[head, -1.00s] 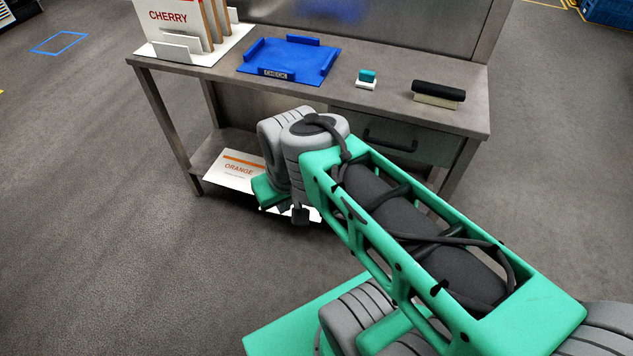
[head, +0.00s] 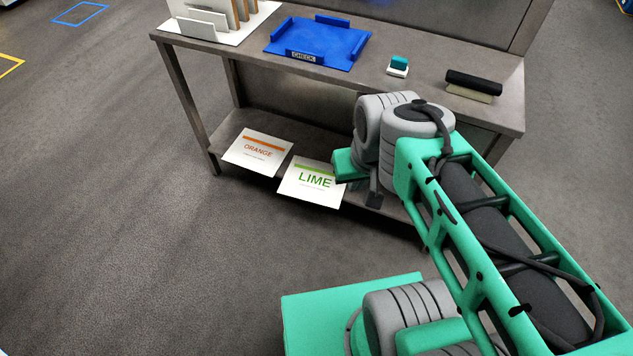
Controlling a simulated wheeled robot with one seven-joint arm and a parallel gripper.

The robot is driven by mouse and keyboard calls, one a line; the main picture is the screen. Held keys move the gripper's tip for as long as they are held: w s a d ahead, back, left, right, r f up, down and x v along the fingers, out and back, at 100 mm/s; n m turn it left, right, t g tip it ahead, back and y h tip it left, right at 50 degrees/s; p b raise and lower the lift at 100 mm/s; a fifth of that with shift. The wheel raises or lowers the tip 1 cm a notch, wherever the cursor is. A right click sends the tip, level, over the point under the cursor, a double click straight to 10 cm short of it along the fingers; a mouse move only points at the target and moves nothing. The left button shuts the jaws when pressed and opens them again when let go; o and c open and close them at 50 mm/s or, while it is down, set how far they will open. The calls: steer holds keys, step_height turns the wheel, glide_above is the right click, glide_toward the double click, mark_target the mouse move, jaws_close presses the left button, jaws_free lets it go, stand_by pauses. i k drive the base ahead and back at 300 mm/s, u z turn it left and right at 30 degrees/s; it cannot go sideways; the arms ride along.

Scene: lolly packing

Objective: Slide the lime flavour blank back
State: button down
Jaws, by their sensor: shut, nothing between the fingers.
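The lime flavour blank (head: 313,182) is a white sheet with a green stripe and the word LIME. It lies flat on the lower shelf (head: 300,142) of the bench, farther forward than the orange blank. My gripper (head: 374,199) is small and dark below my grey wrist, just right of the lime blank. It looks shut and empty. My green wrist part hides the blank's right back corner. I cannot tell whether the gripper touches the blank.
The orange blank (head: 258,152) lies left of the lime one on the same shelf. On the bench top (head: 430,84) are a blue CHECK tray (head: 318,60), a white rack (head: 235,36), a teal-and-white block (head: 398,64) and a black-topped block (head: 473,83). Floor in front is clear.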

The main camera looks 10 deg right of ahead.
mark_target(306, 179)
steer(key=u, duration=0.5)
steer(key=i, duration=0.55)
steer(key=u, duration=0.75)
steer(key=i, duration=0.7)
steer(key=z, duration=0.15)
